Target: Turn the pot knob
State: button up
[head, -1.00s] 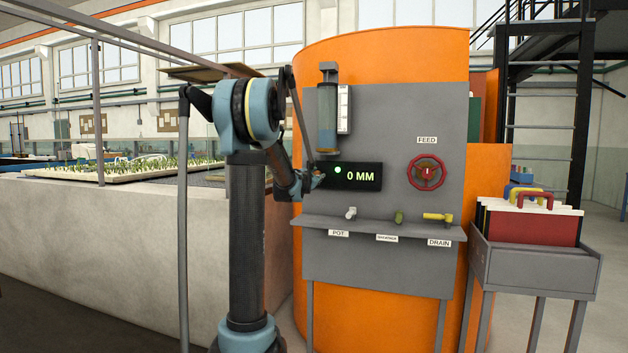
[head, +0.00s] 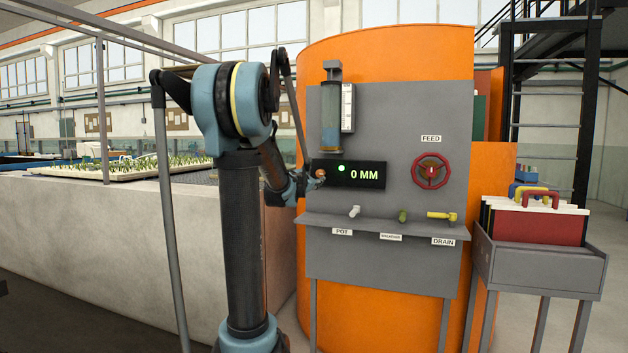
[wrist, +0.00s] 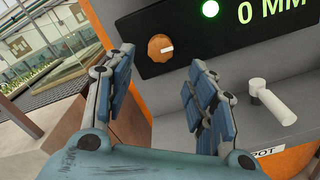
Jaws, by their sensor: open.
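An orange-brown knob (wrist: 160,48) with a white pointer mark sits at the left end of the black display (head: 358,174). It also shows in the head view (head: 321,174), right of my gripper. A white lever tap (head: 354,211) stands on the shelf above a POT label (head: 342,232); it also shows at right in the wrist view (wrist: 271,101). My gripper (wrist: 160,66) is open and empty. Its blue-padded fingers point at the panel, with the orange-brown knob beyond the gap between them. In the head view my gripper (head: 304,184) is small and partly hidden.
The display reads 0 MM beside a lit green light. The grey shelf (head: 318,221) juts out below it, with a green tap (head: 402,216) and a yellow tap (head: 440,216). A red FEED wheel (head: 431,171) is at right. A concrete flume wall (head: 110,250) stands at left.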

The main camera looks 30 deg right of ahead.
jog(key=v, duration=0.3)
dwell(0.6)
jog(key=s+a+f+m+g+y, duration=0.3)
jog(key=s+a+f+m, duration=0.3)
jog(key=s+a+f, duration=0.5)
jog(key=s+a+f+m+g+y, duration=0.3)
jog(key=s+a+f+m+y, duration=0.3)
jog(key=s+a+f, duration=0.5)
jog(key=s+a+f+m+g+y, duration=0.3)
jog(key=s+a+f+m, duration=0.4)
jog(key=a, duration=1.4)
jog(key=s+f+y, duration=0.1)
jog(key=s+f, duration=0.3)
jog(key=s, duration=0.1)
jog(key=shift+s+f+g+y, duration=0.2)
jog(key=shift+f+g+y, duration=0.05)
jog(key=shift+g+y, duration=0.05)
